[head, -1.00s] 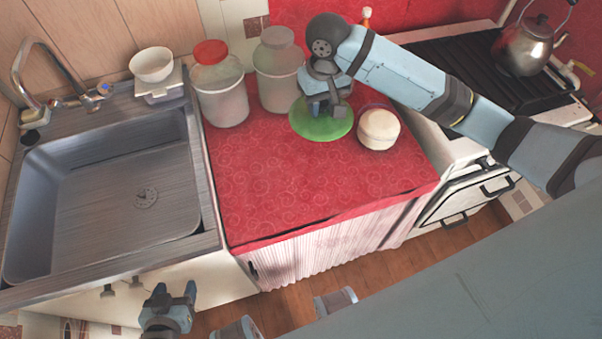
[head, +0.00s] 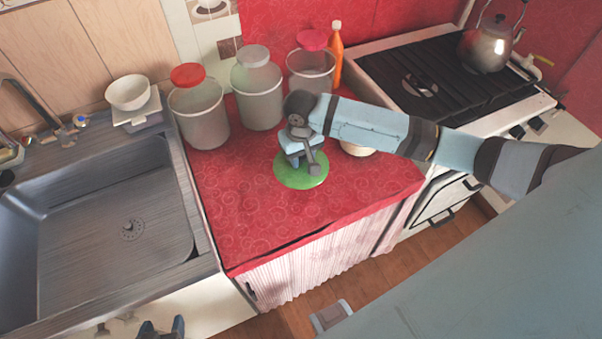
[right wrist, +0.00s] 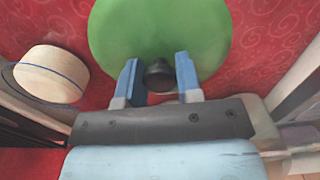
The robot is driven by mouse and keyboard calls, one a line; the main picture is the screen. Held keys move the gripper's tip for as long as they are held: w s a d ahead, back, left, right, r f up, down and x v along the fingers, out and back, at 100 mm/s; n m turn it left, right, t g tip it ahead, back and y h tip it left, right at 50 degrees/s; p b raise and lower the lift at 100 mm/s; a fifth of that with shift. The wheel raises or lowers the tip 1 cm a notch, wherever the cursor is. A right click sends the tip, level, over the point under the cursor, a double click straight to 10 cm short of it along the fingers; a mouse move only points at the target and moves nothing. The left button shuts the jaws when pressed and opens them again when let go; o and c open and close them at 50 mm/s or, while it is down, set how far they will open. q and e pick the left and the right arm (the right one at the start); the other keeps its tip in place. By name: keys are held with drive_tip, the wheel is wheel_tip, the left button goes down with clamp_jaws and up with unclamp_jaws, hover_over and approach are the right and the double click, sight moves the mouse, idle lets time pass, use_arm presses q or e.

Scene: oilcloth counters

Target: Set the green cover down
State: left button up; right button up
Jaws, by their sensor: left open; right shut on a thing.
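The green cover (head: 302,178) is a round disc with a dark knob (right wrist: 159,75) at its middle. It is over the front middle of the red counter. My right gripper (head: 306,165) is shut on the cover's knob; the right wrist view shows a finger on each side of it. The cover looks level and close to the cloth, but I cannot tell if it touches. My left gripper (head: 162,328) is open and empty at the bottom edge of the head view, low in front of the cabinets, partly cut off.
A cream round pot (right wrist: 50,75) is beside the cover, mostly hidden by my arm in the head view. The red counter's (head: 235,215) front left is clear.

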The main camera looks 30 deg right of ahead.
sight(301, 173)
wheel_tip(301, 173, down, 8)
drive_tip(key=shift+r, duration=0.25)
drive_tip(key=o, duration=0.9)
drive_tip(key=shift+f, duration=0.1)
drive_tip(key=shift+o, duration=0.2)
wheel_tip(301, 173, up, 12)
drive_tip(key=shift+r, duration=0.15)
